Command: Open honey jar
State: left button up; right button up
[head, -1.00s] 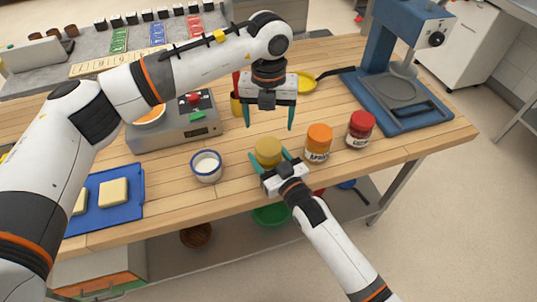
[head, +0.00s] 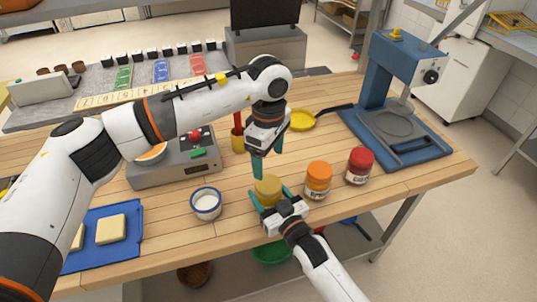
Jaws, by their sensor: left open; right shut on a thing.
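The honey jar (head: 268,185), with a yellow-gold lid, stands upright on the wooden table near its front edge. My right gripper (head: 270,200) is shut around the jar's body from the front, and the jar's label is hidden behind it. The lid is on the jar. My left gripper (head: 268,165) is open and empty, pointing down above and just behind the lid, with its fingers apart from it.
An orange-lidded jar (head: 318,180) and a red-lidded jar (head: 359,166) stand to the right. A white cup with a blue rim (head: 206,204) stands to the left. Behind are a scale (head: 172,172), a yellow pan (head: 302,120) and a blue press (head: 392,120).

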aim_at(269, 184)
pick_arm(q)
jog(key=m, duration=0.4)
jog(key=shift+m, duration=0.3)
jog(key=m, duration=0.4)
jog(key=shift+m, duration=0.3)
jog(key=m, duration=0.8)
jog(key=shift+f, duration=4)
pick_arm(e)
jog(key=shift+f, duration=0.1)
pick_arm(q)
jog(key=shift+c, duration=0.4)
